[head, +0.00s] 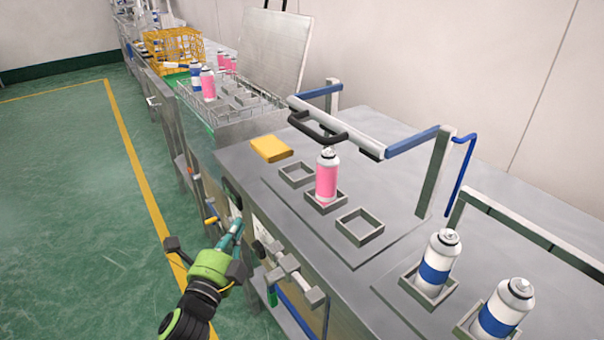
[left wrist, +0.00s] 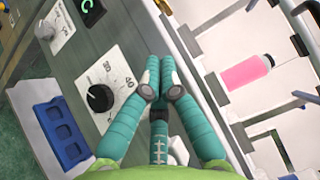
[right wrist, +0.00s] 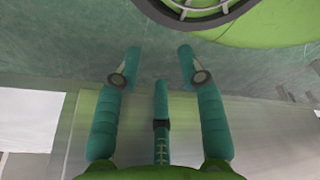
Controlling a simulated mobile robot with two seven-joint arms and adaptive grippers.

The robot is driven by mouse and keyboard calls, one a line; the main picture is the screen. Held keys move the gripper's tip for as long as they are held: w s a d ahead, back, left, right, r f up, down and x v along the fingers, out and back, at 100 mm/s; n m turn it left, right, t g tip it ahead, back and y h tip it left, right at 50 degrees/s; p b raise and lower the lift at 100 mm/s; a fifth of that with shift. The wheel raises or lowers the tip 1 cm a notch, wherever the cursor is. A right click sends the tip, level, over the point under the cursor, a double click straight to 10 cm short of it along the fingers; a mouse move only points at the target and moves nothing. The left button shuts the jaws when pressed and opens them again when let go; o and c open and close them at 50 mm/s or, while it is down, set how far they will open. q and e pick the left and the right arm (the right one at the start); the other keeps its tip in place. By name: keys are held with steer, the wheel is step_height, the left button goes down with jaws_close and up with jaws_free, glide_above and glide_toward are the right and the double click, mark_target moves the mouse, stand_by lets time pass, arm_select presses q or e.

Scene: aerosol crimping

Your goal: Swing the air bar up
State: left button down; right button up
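The air bar (head: 345,128) is a pale bar with a black handle (head: 318,128) on its near side and blue hose sections. It lies roughly level above the steel bench, over a pink can (head: 327,180) standing in a square holder. My left gripper (head: 236,230) is in front of the bench's front panel, below and left of the handle and apart from it. Its teal fingers (left wrist: 160,62) are together, with nothing seen between them. My right gripper (right wrist: 159,50) has its fingers spread and empty over the green floor; the head view does not show it.
Two white-and-blue cans (head: 436,262) stand in holders at the right. A yellow block (head: 271,148) lies on the bench. The front panel carries a black dial (left wrist: 100,98). Valves and a blue hose (head: 295,313) stick out below the bench edge. Green floor is free at the left.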

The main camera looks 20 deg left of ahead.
arm_select(q)
steer(key=d+r+m+h, duration=0.3)
steer(key=m+h, duration=0.4)
steer(key=m, duration=0.5)
steer(key=d+r+m+h, duration=0.4)
steer(key=r+m+h, duration=0.2)
steer(key=m, duration=0.7)
steer(key=shift+s+d+g+h, duration=0.2)
steer(key=shift+g+h, duration=0.2)
steer(key=shift+h, duration=0.8)
arm_select(e)
steer(key=shift+s+a+f, duration=0.2)
steer(key=shift+s+a, duration=0.25)
steer(key=shift+s, duration=0.15)
arm_select(q)
steer(key=shift+r, duration=0.15)
steer(key=w+d+r+p, duration=0.5)
steer(key=w+r+p, duration=0.1)
steer(key=r, duration=0.2)
steer(key=shift+w, duration=0.3)
arm_select(e)
steer(key=s+r+g, duration=0.1)
steer(key=s+r, duration=0.4)
steer(key=shift+d+r, duration=0.25)
steer(key=shift+d, duration=0.1)
steer(key=shift+s+a, duration=0.1)
